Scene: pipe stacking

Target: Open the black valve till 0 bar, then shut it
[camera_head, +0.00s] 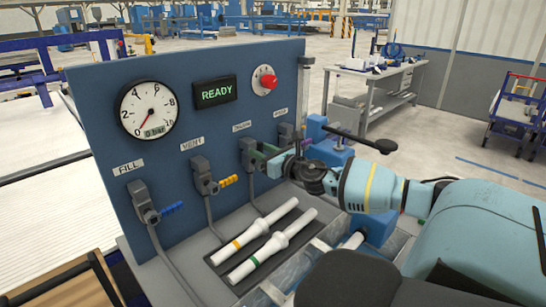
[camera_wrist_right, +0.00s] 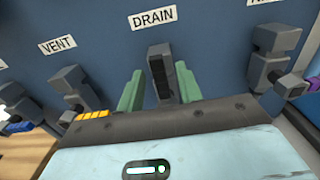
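The black valve (camera_wrist_right: 160,80) sits under the DRAIN label on the blue panel. In the head view its body (camera_head: 248,152) is partly hidden by my right gripper (camera_head: 272,160). The right gripper's green fingers (camera_wrist_right: 158,90) are open, one on each side of the black ribbed handle, which points out towards the wrist camera. A gap shows beside the handle; I cannot tell any contact. The round gauge (camera_head: 148,110) shows 0 bar in its small window, with the needle at the lower left. The display (camera_head: 215,92) reads READY. My left gripper is not in view.
The blue-handled FILL valve (camera_head: 145,205) and yellow-handled VENT valve (camera_head: 205,177) are left of the black one. Another valve (camera_wrist_right: 275,55) is close on the right. Two white pipes (camera_head: 265,240) lie below. A blue vise (camera_head: 330,145) stands behind my right wrist.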

